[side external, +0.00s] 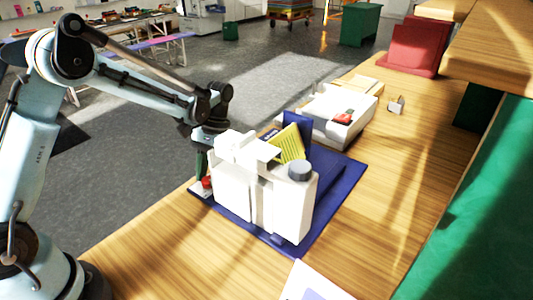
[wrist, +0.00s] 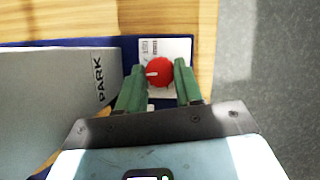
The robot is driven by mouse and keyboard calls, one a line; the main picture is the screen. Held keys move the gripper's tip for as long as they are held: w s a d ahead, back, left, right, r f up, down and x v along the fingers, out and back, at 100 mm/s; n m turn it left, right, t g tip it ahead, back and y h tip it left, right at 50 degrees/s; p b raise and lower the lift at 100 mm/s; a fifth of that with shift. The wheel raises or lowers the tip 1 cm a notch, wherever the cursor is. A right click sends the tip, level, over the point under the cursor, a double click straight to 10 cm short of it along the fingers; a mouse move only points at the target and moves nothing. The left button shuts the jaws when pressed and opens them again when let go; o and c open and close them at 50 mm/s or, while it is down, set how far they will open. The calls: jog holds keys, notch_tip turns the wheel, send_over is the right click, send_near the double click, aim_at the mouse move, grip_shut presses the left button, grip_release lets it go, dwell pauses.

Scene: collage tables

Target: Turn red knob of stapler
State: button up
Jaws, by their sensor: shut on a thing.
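The red knob (wrist: 159,71) has a white pointer mark pointing left and sits on a small white labelled plate (wrist: 178,48). In the side view the knob (side external: 207,182) shows low at the left end of the white stapler body (side external: 236,189). The stapler's pale side with the word PARK (wrist: 60,95) fills the left of the wrist view. My gripper (wrist: 160,76) has its green fingers on either side of the knob and is shut on it. In the side view my gripper (side external: 202,165) points down beside the stapler, partly hidden by it.
The stapler stands on a dark blue mat (side external: 335,190) on a wooden table (side external: 360,235). A yellow ribbed piece (side external: 290,143) and a second white device (side external: 335,112) lie behind it. A red object (side external: 412,48) stands at the far end. The table front is mostly clear.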

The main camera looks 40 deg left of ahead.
dwell(0.3)
jog(key=o, duration=1)
jog(key=shift+r, duration=0.1)
jog(key=v, duration=1.2)
